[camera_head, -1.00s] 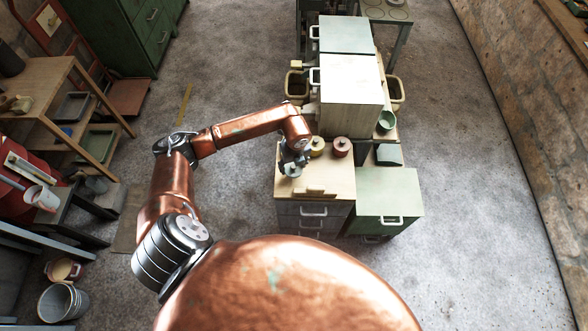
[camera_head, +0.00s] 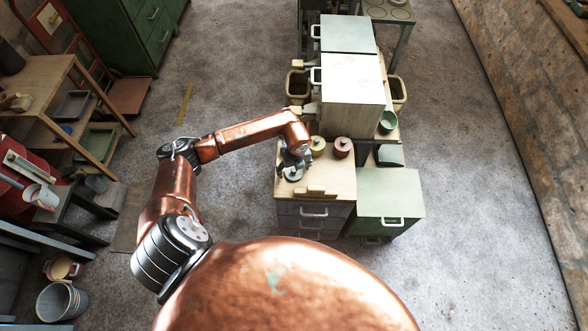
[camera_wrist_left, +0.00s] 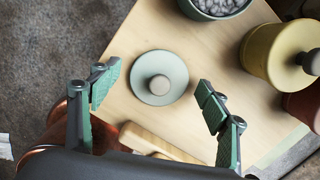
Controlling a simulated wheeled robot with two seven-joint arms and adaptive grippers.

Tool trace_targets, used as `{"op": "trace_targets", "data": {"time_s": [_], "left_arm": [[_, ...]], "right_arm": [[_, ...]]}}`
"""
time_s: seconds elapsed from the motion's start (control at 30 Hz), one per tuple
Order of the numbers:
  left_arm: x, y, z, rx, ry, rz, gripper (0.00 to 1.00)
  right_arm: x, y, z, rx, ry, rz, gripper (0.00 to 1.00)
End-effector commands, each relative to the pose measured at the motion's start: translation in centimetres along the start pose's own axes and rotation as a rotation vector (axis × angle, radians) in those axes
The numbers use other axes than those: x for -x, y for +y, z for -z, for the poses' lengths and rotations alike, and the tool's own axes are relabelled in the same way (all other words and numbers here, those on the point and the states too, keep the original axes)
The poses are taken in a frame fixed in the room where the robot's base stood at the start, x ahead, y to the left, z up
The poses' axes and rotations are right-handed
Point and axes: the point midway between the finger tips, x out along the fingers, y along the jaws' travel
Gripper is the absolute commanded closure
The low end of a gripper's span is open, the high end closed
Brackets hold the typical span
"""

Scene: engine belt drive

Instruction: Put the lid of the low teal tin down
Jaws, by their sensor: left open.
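The round teal lid (camera_wrist_left: 174,66) with a knob in its middle lies flat on the pale wooden top in the left wrist view. In the head view the lid (camera_head: 293,176) shows just below my left gripper (camera_head: 294,164). In the left wrist view my left gripper (camera_wrist_left: 158,96) is open, its two green-padded fingers apart on either side of the lid and not touching it. The low teal tin (camera_wrist_left: 213,8) stands open at the top edge of that view, filled with grey lumps. In the head view it is mostly hidden by my gripper. My right gripper is not in view.
A yellow tin (camera_head: 317,147) and a red tin (camera_head: 342,149) stand beside my gripper on the wooden top (camera_head: 335,178). A wooden piece (camera_head: 315,192) lies near its front edge. A tall pale cabinet (camera_head: 352,100) rises behind. A lower green cabinet (camera_head: 390,190) stands right.

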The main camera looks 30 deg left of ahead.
Motion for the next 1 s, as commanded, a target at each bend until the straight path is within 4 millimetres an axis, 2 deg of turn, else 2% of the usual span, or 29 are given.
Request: {"op": "trace_targets", "data": {"time_s": [0.2,0.33,0.7,0.9,1.0], "left_arm": [[0.1,0.0,0.0,0.000,0.000,0.000,0.30],[1.1,-0.1,-0.1,0.000,-0.002,0.002,0.30],[8.5,-0.1,-0.2,-0.001,-0.004,0.004,0.30],[11.4,0.0,-0.1,0.000,-0.002,0.002,0.30],[12.1,0.0,-0.1,0.000,-0.001,0.001,0.30]], "right_arm": [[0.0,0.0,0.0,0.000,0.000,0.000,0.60],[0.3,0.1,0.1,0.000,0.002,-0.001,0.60],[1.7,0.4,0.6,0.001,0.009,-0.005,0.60],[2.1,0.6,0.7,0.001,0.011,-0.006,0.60],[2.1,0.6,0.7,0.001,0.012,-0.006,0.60]]}}
